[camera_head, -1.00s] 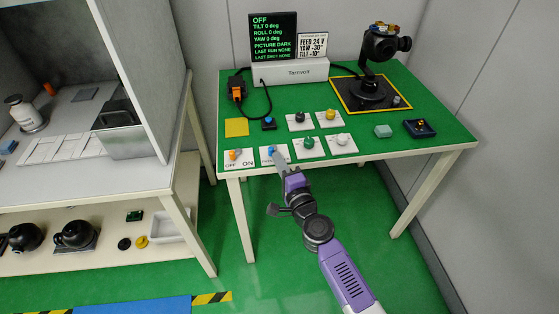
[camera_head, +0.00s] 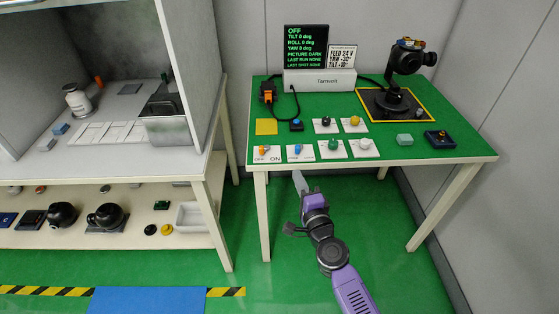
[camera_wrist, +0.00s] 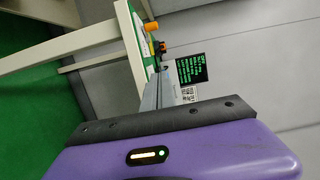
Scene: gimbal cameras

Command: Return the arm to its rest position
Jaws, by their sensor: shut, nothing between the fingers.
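My purple arm rises from the bottom of the head view. My gripper (camera_head: 299,182) is shut and empty, with its pale fingers pointing up just in front of the green table's front edge. It touches nothing that I can see. In the wrist view the closed grey fingers (camera_wrist: 158,92) point toward the table edge, and the purple gripper body fills the bottom. The green table (camera_head: 285,110) carries a row of switches along its front, with an orange-tipped switch (camera_head: 264,150) at the left corner and a blue one (camera_head: 298,150) beside it.
The display (camera_head: 305,46) reads OFF. A black gimbal camera (camera_head: 407,60) stands on a yellow-bordered pad (camera_head: 425,113) at the back right. A white bench (camera_head: 130,178) with a grey cabinet and lower shelf stands left. Open green floor lies between bench and table.

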